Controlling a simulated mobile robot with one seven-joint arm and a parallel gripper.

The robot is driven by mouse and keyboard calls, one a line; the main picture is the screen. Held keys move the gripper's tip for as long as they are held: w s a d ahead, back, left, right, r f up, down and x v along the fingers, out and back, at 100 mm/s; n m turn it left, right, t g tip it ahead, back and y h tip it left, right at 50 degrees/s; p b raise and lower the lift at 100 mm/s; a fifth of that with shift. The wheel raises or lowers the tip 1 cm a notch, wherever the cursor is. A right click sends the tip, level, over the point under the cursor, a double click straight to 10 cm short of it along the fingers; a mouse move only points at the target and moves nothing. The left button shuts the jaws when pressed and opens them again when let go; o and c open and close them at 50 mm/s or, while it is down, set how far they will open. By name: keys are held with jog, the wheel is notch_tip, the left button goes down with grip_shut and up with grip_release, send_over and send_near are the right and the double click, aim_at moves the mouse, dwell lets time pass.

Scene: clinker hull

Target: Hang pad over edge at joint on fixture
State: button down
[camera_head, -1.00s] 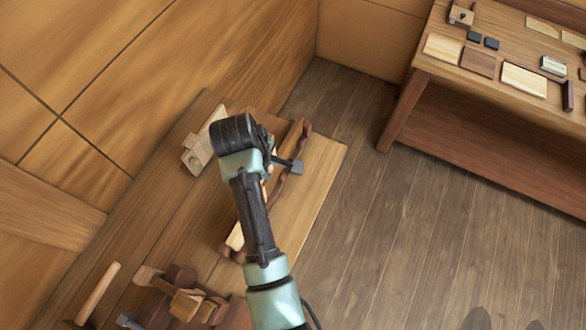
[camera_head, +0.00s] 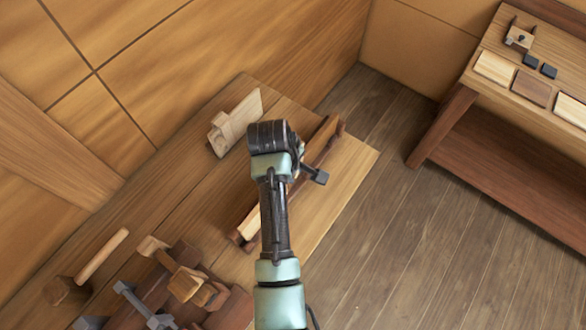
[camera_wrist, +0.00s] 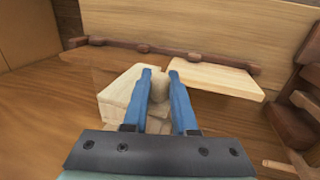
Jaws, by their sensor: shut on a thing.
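My gripper (camera_wrist: 160,73) shows in the wrist view with two blue fingers close together. It is shut on a small tan piece (camera_wrist: 159,92), probably the pad, mostly hidden between the fingers. A pale wooden block (camera_wrist: 121,95) is just left of the fingers. The fixture has a pale plank (camera_wrist: 214,79) to the right of the fingertips and a dark brown knobbed rail (camera_wrist: 165,46) behind them. In the head view the fixture (camera_head: 322,140) lies on the bench under my wrist, which hides the fingers, the held piece and the joint.
A pale block with a knob (camera_head: 236,121) stands on the bench (camera_head: 180,190) left of my wrist. A mallet (camera_head: 98,258) and several wooden tools and clamps (camera_head: 185,280) lie at lower left. A side table (camera_head: 445,125) at right holds small blocks and boards.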

notch_tip(320, 180, down, 10)
jog(key=b, duration=0.8)
jog(key=shift+f, duration=0.15)
jog(key=shift+f, duration=0.25)
dwell(0.4)
jog(key=c, duration=0.6)
grip_release()
jog(key=b+v, duration=0.1)
jog(key=v, duration=1.2)
